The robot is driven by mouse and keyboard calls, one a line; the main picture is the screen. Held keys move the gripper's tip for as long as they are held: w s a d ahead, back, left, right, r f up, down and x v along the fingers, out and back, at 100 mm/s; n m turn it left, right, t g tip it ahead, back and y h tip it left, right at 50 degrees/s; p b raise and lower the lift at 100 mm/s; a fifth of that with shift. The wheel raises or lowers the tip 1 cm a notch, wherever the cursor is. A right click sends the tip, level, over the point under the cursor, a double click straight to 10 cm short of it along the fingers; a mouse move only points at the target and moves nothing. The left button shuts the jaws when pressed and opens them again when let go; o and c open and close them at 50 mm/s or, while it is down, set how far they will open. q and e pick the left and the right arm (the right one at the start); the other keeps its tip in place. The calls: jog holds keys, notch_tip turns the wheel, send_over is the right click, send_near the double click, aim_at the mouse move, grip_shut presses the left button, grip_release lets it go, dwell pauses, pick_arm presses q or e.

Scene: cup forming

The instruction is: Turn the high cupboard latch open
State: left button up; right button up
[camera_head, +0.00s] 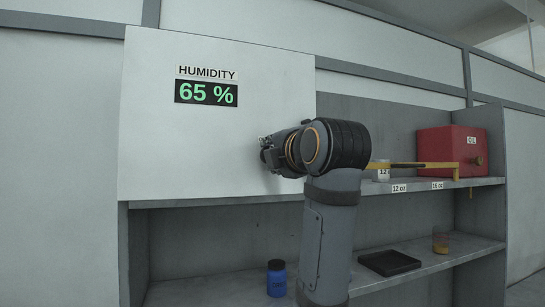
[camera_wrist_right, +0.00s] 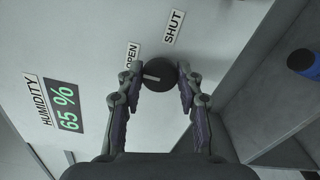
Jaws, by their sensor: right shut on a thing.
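The latch is a round black knob (camera_wrist_right: 160,70) with a pale mark on its face, in the right wrist view. Labels OPEN (camera_wrist_right: 132,55) and SHUT (camera_wrist_right: 174,26) are on the panel beside it. The pale mark lies left of the knob's middle, on the OPEN label's side. My right gripper (camera_wrist_right: 158,76) is shut on the knob, one finger on each side. In the head view my right gripper (camera_head: 268,151) is against the white cupboard door (camera_head: 200,145), and the knob is hidden behind it. My left gripper is not in view.
A humidity display (camera_head: 206,93) reads 65 %. Right of my arm, a red OIL box (camera_head: 450,145), a yellow bar (camera_head: 425,165) and a white cup (camera_head: 381,175) are at the upper shelf. Below are a blue bottle (camera_head: 277,280), black tray (camera_head: 389,263) and amber cup (camera_head: 440,243).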

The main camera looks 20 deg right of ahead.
jog(key=o, duration=1.2)
jog(key=shift+c, duration=0.2)
jog(key=s, duration=0.7)
jog(key=shift+s, duration=0.2)
jog(key=shift+d, duration=0.1)
